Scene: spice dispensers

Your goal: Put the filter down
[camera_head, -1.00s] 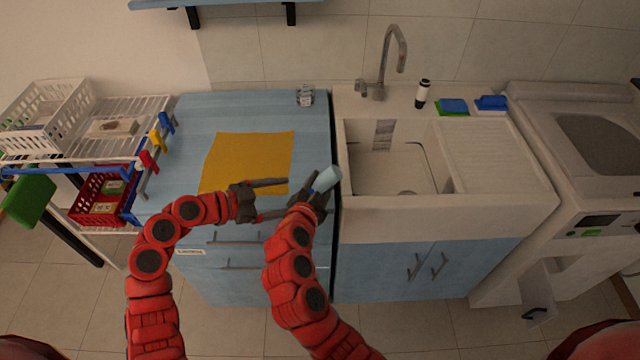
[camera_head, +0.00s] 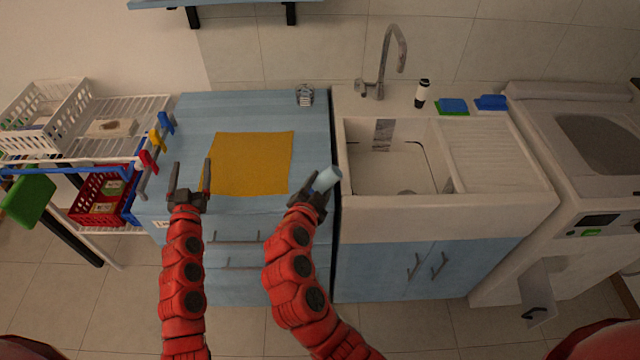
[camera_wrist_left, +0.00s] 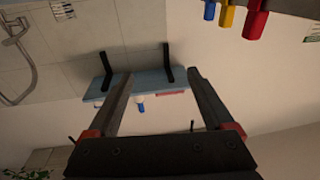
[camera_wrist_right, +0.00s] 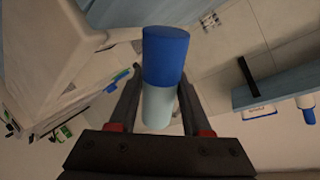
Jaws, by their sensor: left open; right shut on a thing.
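My right gripper (camera_head: 318,186) is shut on a cylinder (camera_head: 326,179), held near the right front edge of the blue counter. In the right wrist view the cylinder (camera_wrist_right: 164,62) has a dark blue end and a pale blue part between the fingers. I cannot tell whether it is the filter. My left gripper (camera_head: 191,165) is open and empty, at the left of the counter. In the left wrist view nothing is between its fingers (camera_wrist_left: 160,76). A small clear or metallic item (camera_head: 305,95) stands at the counter's back right; its details are too small to tell.
A yellow mat (camera_head: 249,163) lies bare on the blue counter (camera_head: 240,110). The sink (camera_head: 390,178) with its tap (camera_head: 388,60) is to the right. A rack with white (camera_head: 45,108) and red (camera_head: 95,205) baskets stands on the left. The counter's back left is clear.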

